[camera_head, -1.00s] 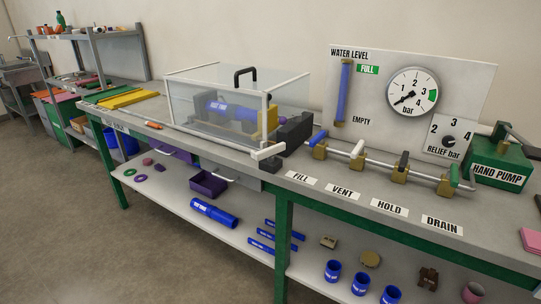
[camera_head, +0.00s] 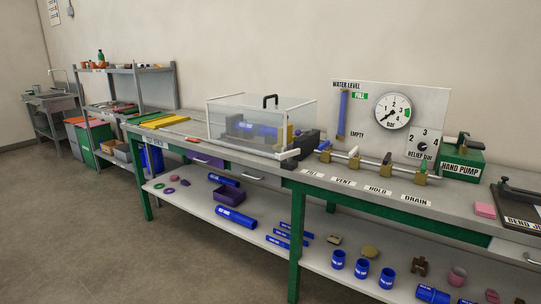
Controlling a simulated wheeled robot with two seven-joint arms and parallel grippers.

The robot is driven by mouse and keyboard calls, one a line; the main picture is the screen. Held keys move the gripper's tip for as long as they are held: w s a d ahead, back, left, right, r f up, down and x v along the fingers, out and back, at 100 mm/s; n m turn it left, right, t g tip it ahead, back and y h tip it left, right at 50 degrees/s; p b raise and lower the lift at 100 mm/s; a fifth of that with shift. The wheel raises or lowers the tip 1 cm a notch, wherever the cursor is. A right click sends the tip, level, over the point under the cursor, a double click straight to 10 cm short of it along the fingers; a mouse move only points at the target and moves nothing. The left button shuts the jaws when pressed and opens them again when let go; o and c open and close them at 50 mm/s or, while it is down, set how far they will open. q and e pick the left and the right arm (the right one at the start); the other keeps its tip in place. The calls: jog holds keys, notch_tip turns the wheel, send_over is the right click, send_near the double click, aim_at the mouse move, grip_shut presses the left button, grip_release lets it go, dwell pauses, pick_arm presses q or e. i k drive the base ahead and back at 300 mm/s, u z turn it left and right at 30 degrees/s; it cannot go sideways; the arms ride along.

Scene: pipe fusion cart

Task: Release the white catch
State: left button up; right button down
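The white catch (camera_head: 290,154) is a small white bar at the lower front right corner of a clear box (camera_head: 235,122) with a white frame and a black handle on top. The box stands lid down on the workbench. Neither of my grippers is in view.
The green-framed bench (camera_head: 395,205) carries a valve row (camera_head: 366,164), a gauge panel (camera_head: 433,97) and a green hand pump (camera_head: 461,163). Its lower shelf (camera_head: 200,208) holds blue pipes and a purple bin (camera_head: 228,195). The floor (camera_head: 90,240) in front is clear.

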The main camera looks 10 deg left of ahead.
aim_at(289, 156)
jog(key=u, duration=0.65)
jog(key=i, duration=1.7)
jog(key=z, duration=0.7)
